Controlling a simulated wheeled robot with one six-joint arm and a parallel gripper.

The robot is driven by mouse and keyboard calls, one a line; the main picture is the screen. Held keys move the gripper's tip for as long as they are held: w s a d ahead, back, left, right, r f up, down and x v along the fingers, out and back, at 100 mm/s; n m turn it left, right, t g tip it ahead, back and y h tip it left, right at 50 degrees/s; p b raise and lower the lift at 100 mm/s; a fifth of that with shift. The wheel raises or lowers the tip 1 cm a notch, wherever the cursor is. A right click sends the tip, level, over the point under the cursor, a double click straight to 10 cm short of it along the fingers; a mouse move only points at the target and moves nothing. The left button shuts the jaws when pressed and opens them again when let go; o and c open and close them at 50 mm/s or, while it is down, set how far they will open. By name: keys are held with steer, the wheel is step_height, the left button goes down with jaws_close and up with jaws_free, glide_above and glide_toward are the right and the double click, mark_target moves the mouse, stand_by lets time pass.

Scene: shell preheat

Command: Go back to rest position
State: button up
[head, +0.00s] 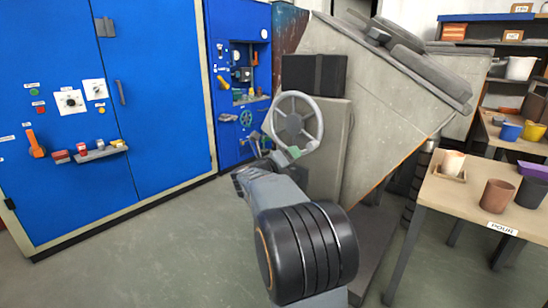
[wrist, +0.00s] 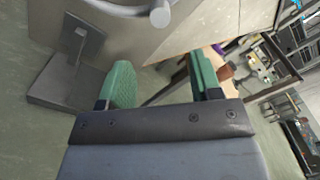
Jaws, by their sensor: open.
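My gripper (wrist: 160,85) shows in the wrist view with two green fingers set wide apart and nothing between them. In the head view my arm reaches forward from the bottom middle, and my gripper (head: 278,158) is just below a grey handwheel (head: 294,121). Part of the wheel (wrist: 160,14) also shows at the top of the wrist view. I cannot tell whether the fingers touch the wheel.
A blue cabinet (head: 150,60) with knobs and an orange lever stands at left. The wheel's large tilted grey machine (head: 375,110) fills the middle. A table (head: 448,200) labelled POUR with cups stands at right. Floor (head: 130,265) at lower left is clear.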

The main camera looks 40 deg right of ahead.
steer(key=w+a+r+n+t+y+p, duration=0.5)
steer(key=a+r+n+t+p, duration=0.35)
steer(key=r+n+p, duration=0.2)
steer(key=s+a+r+n+t+y+p, duration=0.1)
steer(key=a+r+n+y+p, duration=0.2)
steer(key=a+n+y+p, duration=0.3)
steer(key=s+a+r+n+t+y+p, duration=0.1)
steer(key=a+r+n+y+p, duration=0.25)
steer(key=a+n, duration=0.5)
steer(key=s+a+n+g+y+p, duration=0.1)
steer(key=s+a+n+g+p, duration=0.3)
steer(key=s+n+p, duration=0.3)
steer(key=s+a+n+g+y+p, duration=0.2)
steer(key=s+a+n+g+p, duration=0.2)
steer(key=s, duration=1)
steer(key=n+g+p, duration=0.2)
steer(key=n+p, duration=0.2)
steer(key=n, duration=0.1)
steer(key=shift+a+r+n+g, duration=0.3)
steer(key=shift+r+g, duration=0.05)
steer(key=shift+r, duration=0.05)
steer(key=shift+s+f, duration=0.15)
steer(key=shift+s, duration=0.1)
steer(key=shift+c, duration=0.3)
